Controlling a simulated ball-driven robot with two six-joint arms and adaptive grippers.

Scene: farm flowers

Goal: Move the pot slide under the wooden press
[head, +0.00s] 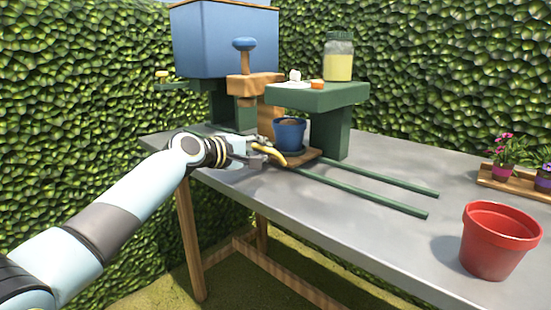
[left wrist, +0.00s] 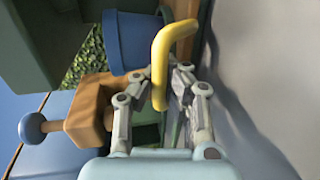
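The pot slide (head: 306,158) is a small wooden board at the back end of two green rails (head: 375,180). A blue pot (head: 290,135) with brown soil stands on it. The slide's curved yellow handle (head: 272,154) also shows in the left wrist view (left wrist: 160,68). My left gripper (head: 262,150) has its fingers close on both sides of the handle and appears shut on it. The wooden press (head: 252,86), with a blue knob (head: 244,44), is beside and above the pot; whether the pot is directly under it I cannot tell. My right gripper is not in view.
A green stand (head: 318,97) beside the pot bears a jar (head: 339,58). A blue box (head: 222,40) is behind the press. A red pot (head: 500,240) and a wooden flower tray (head: 512,184) are at right. The grey tabletop (head: 330,220) in front of the rails is clear.

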